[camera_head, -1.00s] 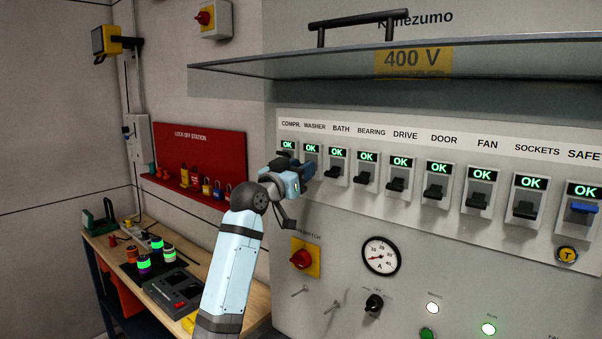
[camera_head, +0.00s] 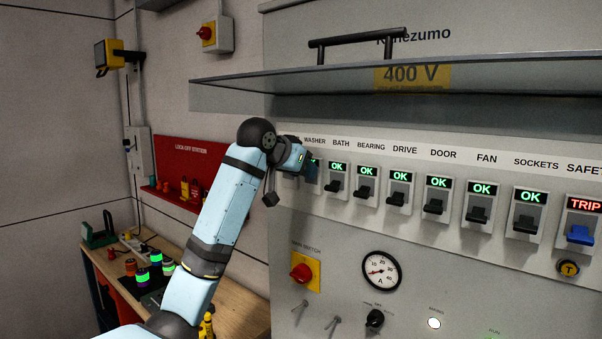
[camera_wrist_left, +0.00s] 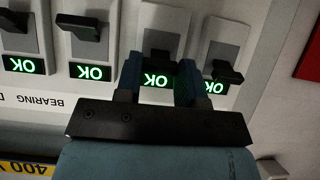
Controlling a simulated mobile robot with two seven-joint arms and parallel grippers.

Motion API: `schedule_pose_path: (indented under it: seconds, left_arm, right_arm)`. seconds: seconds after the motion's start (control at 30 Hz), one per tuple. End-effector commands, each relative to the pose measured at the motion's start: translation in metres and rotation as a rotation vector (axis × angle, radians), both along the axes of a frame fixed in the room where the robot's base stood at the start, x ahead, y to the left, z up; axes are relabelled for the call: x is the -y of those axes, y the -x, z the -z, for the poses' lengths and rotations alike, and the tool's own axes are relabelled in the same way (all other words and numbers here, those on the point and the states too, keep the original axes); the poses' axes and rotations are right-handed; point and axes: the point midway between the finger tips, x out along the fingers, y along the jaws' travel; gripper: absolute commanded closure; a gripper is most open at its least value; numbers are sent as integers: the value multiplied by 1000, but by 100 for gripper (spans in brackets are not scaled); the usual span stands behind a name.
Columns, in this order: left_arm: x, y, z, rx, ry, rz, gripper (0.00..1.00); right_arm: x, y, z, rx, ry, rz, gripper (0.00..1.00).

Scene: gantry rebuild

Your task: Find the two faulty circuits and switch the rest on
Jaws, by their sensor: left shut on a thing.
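A row of breaker switches with small displays runs along the panel. My left gripper (camera_head: 311,172) is at the WASHER switch (camera_wrist_left: 165,25), with its fingers shut around that lever. WASHER reads OK in the wrist view. In that view the COMPR. lever (camera_wrist_left: 224,72) sits nearer its display than the BATH lever (camera_wrist_left: 82,27) does. BATH (camera_head: 337,167), BEARING (camera_head: 366,171), DRIVE (camera_head: 400,176), DOOR (camera_head: 437,182), FAN (camera_head: 481,189) and SOCKETS (camera_head: 529,196) read OK. The blue-levered SAFETY switch (camera_head: 580,235) reads TRIP in red. My arm hides COMPR. in the head view. My right gripper is not in view.
A raised clear cover (camera_head: 400,76) with a handle juts out above the switches. Below are a red main switch (camera_head: 301,273), an ammeter (camera_head: 381,271), a black knob (camera_head: 374,317) and a lit white lamp (camera_head: 434,323). A bench (camera_head: 235,310) stands left.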

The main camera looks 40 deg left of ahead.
Motion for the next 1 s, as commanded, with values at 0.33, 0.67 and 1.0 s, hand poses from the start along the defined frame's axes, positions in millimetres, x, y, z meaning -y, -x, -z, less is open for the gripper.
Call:
schedule_pose_path:
  seconds: [0.33, 0.67, 1.0]
  left_arm:
    - [0, -1, -2, -44, -3, 1, 88]
    - [0, -1, -3, -43, -3, 1, 55]
    - [0, -1, -2, -43, -3, 1, 38]
  right_arm:
    - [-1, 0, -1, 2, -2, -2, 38]
    - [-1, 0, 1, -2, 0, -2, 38]
    - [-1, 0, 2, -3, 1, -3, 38]
